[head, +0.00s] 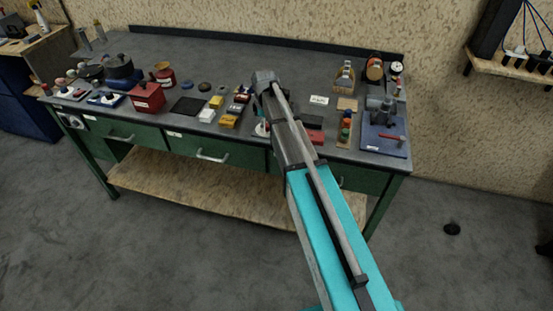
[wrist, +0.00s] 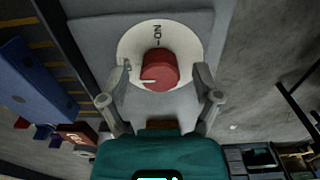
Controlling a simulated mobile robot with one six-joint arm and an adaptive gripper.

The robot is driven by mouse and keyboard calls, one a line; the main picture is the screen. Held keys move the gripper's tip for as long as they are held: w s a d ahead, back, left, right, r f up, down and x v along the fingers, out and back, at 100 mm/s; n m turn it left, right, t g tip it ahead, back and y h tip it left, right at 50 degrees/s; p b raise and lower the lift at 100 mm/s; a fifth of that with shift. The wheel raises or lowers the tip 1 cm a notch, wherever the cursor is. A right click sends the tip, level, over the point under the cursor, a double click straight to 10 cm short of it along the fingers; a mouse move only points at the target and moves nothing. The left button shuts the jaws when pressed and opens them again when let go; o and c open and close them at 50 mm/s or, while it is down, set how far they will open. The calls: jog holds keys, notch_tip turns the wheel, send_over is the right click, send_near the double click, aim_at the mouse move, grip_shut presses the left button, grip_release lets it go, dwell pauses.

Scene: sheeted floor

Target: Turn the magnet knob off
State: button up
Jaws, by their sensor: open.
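A round red knob (wrist: 160,68) sits on a white disc (wrist: 128,45) in the wrist view. The disc carries the letters "ON" and a short mark, turned sideways, above the knob. A pale line on the knob lies at its lower left, away from the letters. My gripper (wrist: 164,76) is open, with one finger on each side of the knob; a gap shows on both sides. In the head view, part of the white disc (head: 260,130) shows near the bench's front edge, beside my arm, which hides most of the gripper and knob.
The grey-topped workbench (head: 240,60) has green drawers. A red box (head: 147,97) and several small blocks lie left of my arm. A blue-based vise (head: 385,140) stands at the right end, near bottles and a wooden rack. The back of the bench top is clear.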

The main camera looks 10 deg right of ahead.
jog(key=m, duration=0.4)
jog(key=shift+m, duration=0.3)
jog(key=m, duration=1.3)
notch_tip(320, 180, up, 14)
jog(key=p, duration=1.4)
jog(key=s+d+f+n+b, duration=0.15)
jog(key=s+f+b, duration=0.25)
jog(key=s, duration=0.5)
jog(key=s+f+n+b, duration=0.2)
jog(key=s+f+b, duration=0.2)
jog(key=s, duration=0.4)
jog(key=s+f+n+b, duration=0.2)
jog(key=s+f+b, duration=0.2)
jog(key=s, duration=0.5)
notch_tip(320, 180, down, 16)
jog(key=b, duration=1.6)
jog(key=shift+w+f, duration=0.2)
